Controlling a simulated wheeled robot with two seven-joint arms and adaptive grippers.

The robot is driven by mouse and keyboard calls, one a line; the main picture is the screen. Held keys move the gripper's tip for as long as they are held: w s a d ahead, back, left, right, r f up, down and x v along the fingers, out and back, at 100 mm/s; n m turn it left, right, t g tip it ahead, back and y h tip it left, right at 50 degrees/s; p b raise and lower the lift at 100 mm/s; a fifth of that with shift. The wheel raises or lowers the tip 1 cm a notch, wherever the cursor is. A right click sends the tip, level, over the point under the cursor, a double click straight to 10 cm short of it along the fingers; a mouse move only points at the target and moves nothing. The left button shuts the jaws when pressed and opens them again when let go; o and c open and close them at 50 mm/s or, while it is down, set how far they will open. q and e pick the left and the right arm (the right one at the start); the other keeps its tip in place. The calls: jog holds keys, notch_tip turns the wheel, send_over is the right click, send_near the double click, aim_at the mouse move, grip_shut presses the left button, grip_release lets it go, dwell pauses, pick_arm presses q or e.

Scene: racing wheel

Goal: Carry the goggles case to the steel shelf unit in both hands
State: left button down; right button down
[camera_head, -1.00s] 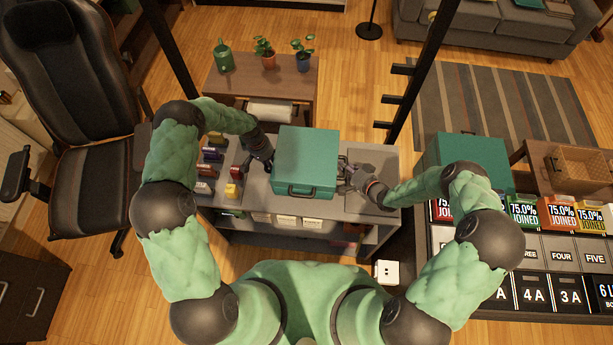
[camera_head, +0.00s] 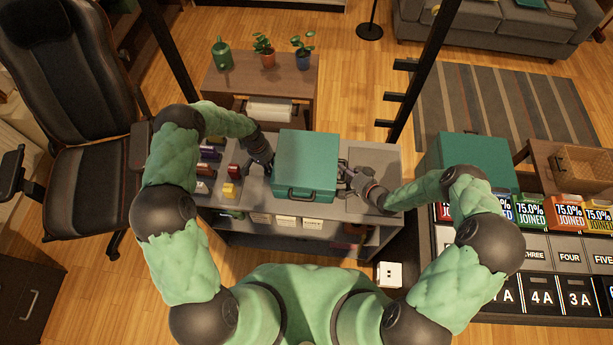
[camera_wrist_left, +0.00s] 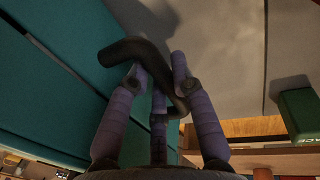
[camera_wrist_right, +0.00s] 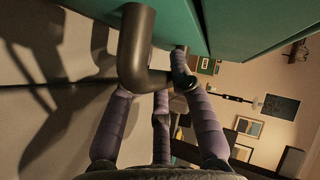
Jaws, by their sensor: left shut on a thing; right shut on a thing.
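The goggles case (camera_head: 306,158) is a teal box with a dark handle on its near face. In the head view it is over the grey top of the steel shelf unit (camera_head: 262,198). My left gripper (camera_head: 268,163) is shut on its left side handle, a dark bent bar (camera_wrist_left: 128,50) in the left wrist view. My right gripper (camera_head: 350,182) is shut on the right side handle (camera_wrist_right: 135,45). The case looks about level. Its underside is hidden, so I cannot tell whether it touches the top.
Several small coloured items (camera_head: 230,188) stand on the unit's left part. A flat grey panel (camera_head: 375,160) lies at its right. Behind is a brown table (camera_head: 240,85) with potted plants. A black chair (camera_head: 90,170) stands left, another teal box (camera_head: 465,160) right.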

pick_arm(q)
jog(key=shift+f, duration=0.2)
pick_arm(e)
jog(key=shift+f, duration=0.2)
pick_arm(q)
jog(key=c, duration=1.4)
grip_release()
jog(key=shift+f, duration=0.1)
pick_arm(e)
jog(key=c, duration=1.4)
grip_release()
jog(key=shift+f, duration=0.1)
pick_arm(q)
jog(key=o, duration=0.3)
jog(key=shift+s, duration=0.1)
pick_arm(e)
jog(key=o, duration=0.3)
jog(key=shift+s+d+r, duration=0.25)
jog(key=shift+s+d, duration=0.1)
jog(key=v, duration=1.1)
pick_arm(q)
jog(key=r, duration=0.2)
jog(key=a+r, duration=0.1)
jog(key=r, duration=0.5)
jog(key=shift+a, duration=0.2)
